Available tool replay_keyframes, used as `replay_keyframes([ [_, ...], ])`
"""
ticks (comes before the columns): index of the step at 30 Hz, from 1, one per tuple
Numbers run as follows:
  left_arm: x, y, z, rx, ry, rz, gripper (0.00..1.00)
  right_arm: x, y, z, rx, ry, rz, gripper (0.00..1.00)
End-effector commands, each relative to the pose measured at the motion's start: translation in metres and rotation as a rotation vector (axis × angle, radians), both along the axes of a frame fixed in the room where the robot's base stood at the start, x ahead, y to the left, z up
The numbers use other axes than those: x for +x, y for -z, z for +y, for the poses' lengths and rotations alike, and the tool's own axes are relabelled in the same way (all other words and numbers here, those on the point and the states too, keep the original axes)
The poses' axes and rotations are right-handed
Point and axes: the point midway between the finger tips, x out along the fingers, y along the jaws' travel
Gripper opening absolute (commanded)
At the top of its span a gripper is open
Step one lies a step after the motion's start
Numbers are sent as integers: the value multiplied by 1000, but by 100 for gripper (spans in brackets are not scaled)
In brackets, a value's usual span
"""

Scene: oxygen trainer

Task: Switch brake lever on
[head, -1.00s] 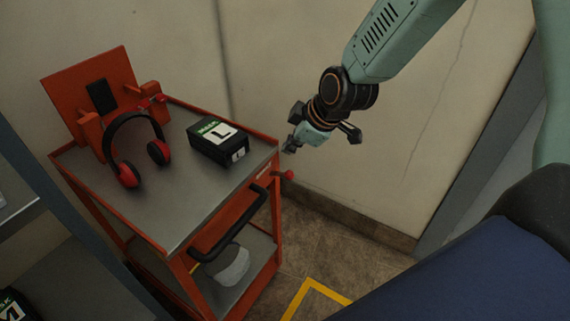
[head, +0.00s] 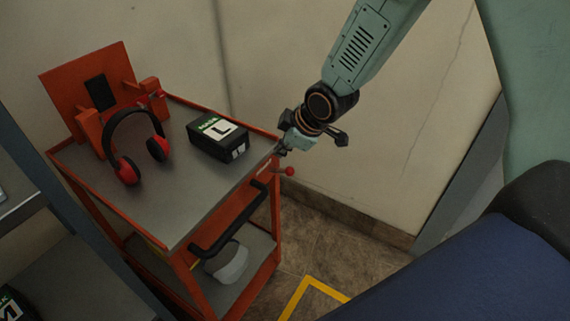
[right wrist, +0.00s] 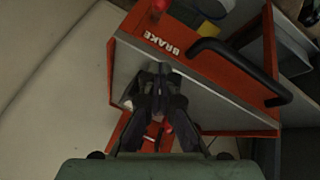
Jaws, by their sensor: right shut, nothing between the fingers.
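The brake lever (head: 290,171) shows as a small red knob on a short stem at the right corner of the orange cart (head: 228,205), below its top edge. My right gripper (head: 280,150) is shut and empty, just above and left of the knob at the cart's corner. I cannot tell whether it touches the lever. In the right wrist view the shut fingers (right wrist: 158,72) are beside the cart's upside-down BRAKE label (right wrist: 161,42). A red part (right wrist: 168,127) shows partly hidden behind the fingers. My left gripper is not in view.
A black box marked L (head: 218,137) and red-black ear muffs (head: 139,143) are on the cart top. A black handle (head: 229,222) juts from the cart's front. A wall (head: 420,110) stands behind my right arm. A dark blue surface (head: 460,275) fills the lower right.

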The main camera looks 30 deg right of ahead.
Motion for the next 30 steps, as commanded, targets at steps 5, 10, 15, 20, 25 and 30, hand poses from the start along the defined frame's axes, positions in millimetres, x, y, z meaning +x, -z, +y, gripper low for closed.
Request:
replay_keyframes([
  [5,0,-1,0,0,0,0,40,14,24,5,-2,-4,1,0],
  [10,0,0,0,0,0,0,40,28,47,10,-1,-3,2,0],
  [15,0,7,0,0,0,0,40,25,64,-3,6,5,1,0],
  [20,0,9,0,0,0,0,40,20,72,-14,3,1,0,0],
  [25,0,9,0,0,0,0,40,18,75,-18,2,0,0,0],
  [30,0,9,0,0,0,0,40,18,75,-18,1,-1,0,0],
])
